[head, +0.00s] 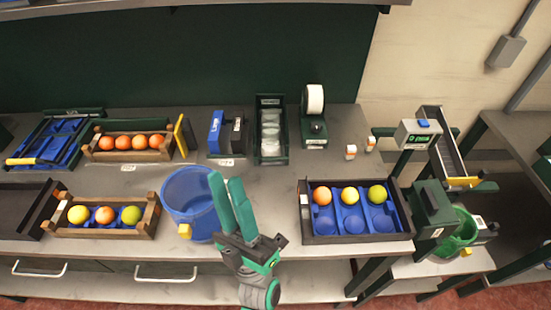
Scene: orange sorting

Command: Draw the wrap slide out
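No part is clearly marked as the wrap slide, so I cannot tell which one it is. A dark green frame with blue inside and a yellow bar handle (35,161) sits at the far left of the bench. A narrow dark green tray (258,152) of clear wrapped packs stands at the back middle, and a sloped metal chute with a yellow lip (463,182) is at the right. My gripper (225,178) points up and away at the front middle, its two teal fingers slightly apart with nothing seen between them. It overlaps the right side of the blue bucket (180,205) in the view.
Wooden crates of oranges (130,154) and mixed fruit (75,228) stand at the left. A black tray (356,240) with blue cups holds three fruits at the right. A tape dispenser (314,130) and a blue-and-grey box (227,137) stand at the back. Bare bench shows around the middle.

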